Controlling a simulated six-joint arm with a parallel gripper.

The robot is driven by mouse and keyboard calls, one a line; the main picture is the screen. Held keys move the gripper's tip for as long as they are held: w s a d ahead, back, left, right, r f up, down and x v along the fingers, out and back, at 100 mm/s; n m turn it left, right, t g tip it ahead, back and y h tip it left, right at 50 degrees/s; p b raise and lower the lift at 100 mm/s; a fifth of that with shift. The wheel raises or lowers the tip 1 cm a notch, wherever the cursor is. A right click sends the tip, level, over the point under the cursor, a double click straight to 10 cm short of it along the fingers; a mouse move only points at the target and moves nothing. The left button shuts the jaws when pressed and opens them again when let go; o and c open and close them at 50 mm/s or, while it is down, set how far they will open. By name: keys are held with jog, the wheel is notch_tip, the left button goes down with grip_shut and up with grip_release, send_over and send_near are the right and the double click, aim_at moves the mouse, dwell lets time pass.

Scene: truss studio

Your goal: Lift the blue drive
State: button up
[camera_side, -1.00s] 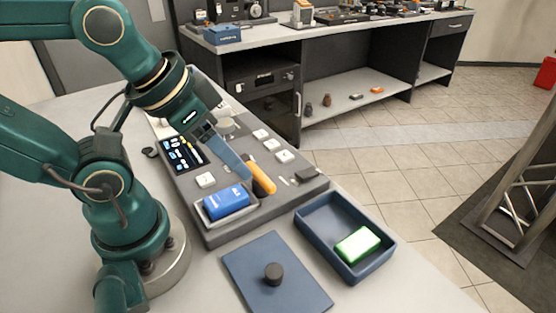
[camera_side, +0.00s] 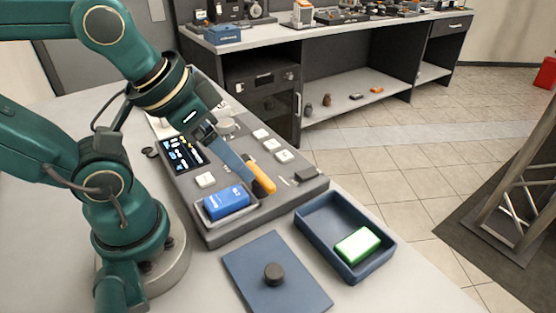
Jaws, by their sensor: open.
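The blue drive (camera_side: 226,202) is a small blue block with white lettering. It lies in a shallow grey tray (camera_side: 204,217) at the near end of the grey console. My gripper (camera_side: 259,177) reaches down from the upper left over the console, with a long blue-grey finger ending in orange. The orange end is up and right of the drive, apart from it in the picture. The gripper is open and I see nothing held in it. A second finger cannot be made out clearly.
The console (camera_side: 285,205) has a lit screen (camera_side: 183,153) and several white buttons. To the right is a dark blue open bin (camera_side: 316,231) with a green block (camera_side: 358,245). A flat blue panel (camera_side: 260,252) with a black knob (camera_side: 273,274) lies in front.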

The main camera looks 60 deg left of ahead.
jog(key=shift+o, duration=0.4)
jog(key=g, duration=0.5)
send_over(239, 190)
jog(key=f, duration=0.5)
jog(key=shift+w+d, duration=0.15)
jog(key=shift+d, duration=0.05)
jog(key=shift+a+f+g, duration=0.2)
jog(key=shift+f+g, duration=0.1)
jog(key=shift+f, duration=2.65)
grip_shut()
